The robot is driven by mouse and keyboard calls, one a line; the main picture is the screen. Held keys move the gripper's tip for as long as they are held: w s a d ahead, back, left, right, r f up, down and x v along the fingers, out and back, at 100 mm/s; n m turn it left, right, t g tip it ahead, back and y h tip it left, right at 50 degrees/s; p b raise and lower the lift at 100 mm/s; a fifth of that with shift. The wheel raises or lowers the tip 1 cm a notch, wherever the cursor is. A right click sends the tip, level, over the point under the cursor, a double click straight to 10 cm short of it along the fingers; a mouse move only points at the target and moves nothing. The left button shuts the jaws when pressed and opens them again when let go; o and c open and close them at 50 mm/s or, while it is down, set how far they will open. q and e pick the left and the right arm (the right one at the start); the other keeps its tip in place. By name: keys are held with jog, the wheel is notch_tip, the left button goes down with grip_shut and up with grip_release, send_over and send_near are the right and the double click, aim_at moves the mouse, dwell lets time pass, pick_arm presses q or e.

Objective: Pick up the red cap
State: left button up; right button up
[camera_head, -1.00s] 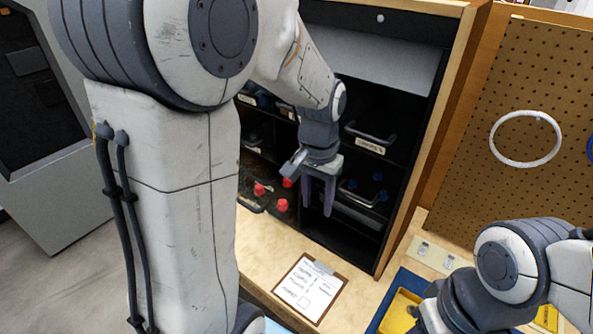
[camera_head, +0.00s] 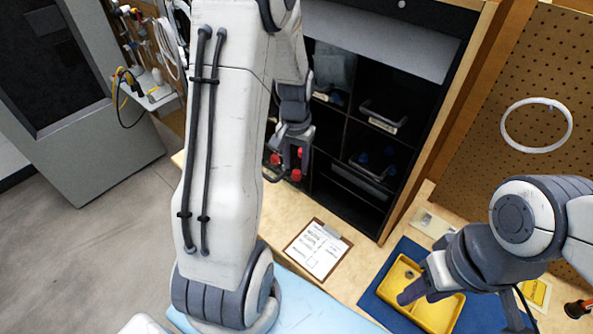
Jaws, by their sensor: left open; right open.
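Several red caps (camera_head: 296,175) sit in a lower compartment of the black shelf, close around my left gripper's fingers. My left gripper (camera_head: 291,163) is open and points down into that compartment among the caps. Its fingers partly cover the caps, and I cannot tell whether a cap lies between them. My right gripper (camera_head: 408,294) is over the yellow tray (camera_head: 441,317) at the lower right. It is open, though its fingers show edge-on.
The black shelf (camera_head: 343,206) has blue caps (camera_head: 363,158) in a compartment to the right. A clipboard (camera_head: 318,250) lies on the wooden bench in front. The yellow tray rests on a blue mat (camera_head: 376,293). A pegboard with a white ring (camera_head: 537,126) stands at the right.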

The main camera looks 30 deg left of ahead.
pick_arm(q)
jog(key=shift+f, duration=1.35)
grip_shut()
jog(key=shift+r, duration=0.1)
